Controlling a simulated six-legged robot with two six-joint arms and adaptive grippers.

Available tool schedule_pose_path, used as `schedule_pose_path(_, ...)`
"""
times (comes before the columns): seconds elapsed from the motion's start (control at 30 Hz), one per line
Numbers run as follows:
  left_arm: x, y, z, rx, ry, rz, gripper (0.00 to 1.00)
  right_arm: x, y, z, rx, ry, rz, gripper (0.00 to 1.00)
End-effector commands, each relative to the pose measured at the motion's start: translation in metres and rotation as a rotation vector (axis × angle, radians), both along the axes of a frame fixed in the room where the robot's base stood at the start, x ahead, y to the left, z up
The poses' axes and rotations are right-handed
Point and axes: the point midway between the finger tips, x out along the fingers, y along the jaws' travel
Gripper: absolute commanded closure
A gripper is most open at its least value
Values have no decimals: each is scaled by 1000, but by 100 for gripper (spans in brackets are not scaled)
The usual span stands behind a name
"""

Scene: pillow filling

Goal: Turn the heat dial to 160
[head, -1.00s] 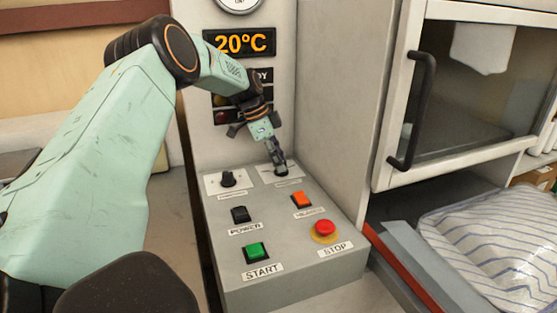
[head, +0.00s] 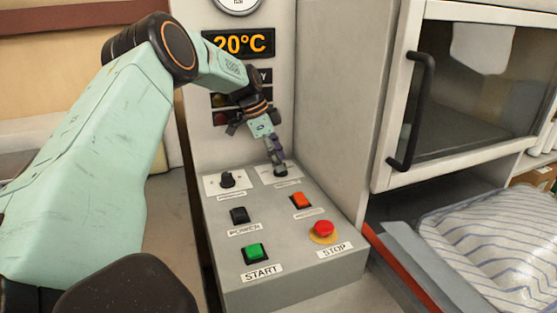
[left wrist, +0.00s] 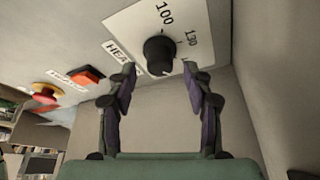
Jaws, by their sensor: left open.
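The heat dial is a black round knob (left wrist: 158,53) on a white scale plate (left wrist: 195,22) in the left wrist view. The numbers 100 and 130 are readable beside it; other marks are cut off or hidden. My left gripper (left wrist: 160,68) is open, with one finger on each side of the dial and close to it. Contact with the knob cannot be told. In the head view my left gripper (head: 276,158) points down at the back right of the control box, and the dial there is mostly hidden by it. My right gripper is not in view.
The grey control box (head: 290,262) carries another dial (head: 227,180), a black power switch (head: 239,215), an orange switch (head: 300,201), a green start button (head: 254,252) and a red stop button (head: 323,228). The display (head: 239,44) reads 20°C. A glass-doored cabinet stands right, above a striped pillow (head: 490,240).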

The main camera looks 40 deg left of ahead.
Motion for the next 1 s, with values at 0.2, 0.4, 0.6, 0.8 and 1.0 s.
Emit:
schedule_pose_path(0.2, 1, 0, 43, 2, -7, 0, 49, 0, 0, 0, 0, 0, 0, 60)
schedule_pose_path(0.4, 1, 0, 75, 2, -5, 1, 49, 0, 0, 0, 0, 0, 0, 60)
schedule_pose_path(0.6, 0, 0, 89, 1, -2, 2, 49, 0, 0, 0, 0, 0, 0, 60)
schedule_pose_path(0.8, 0, 0, 91, 0, -2, 2, 49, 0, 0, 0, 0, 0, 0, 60)
schedule_pose_path(1.0, 0, 0, 90, 0, -2, 1, 49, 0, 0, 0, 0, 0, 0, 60)
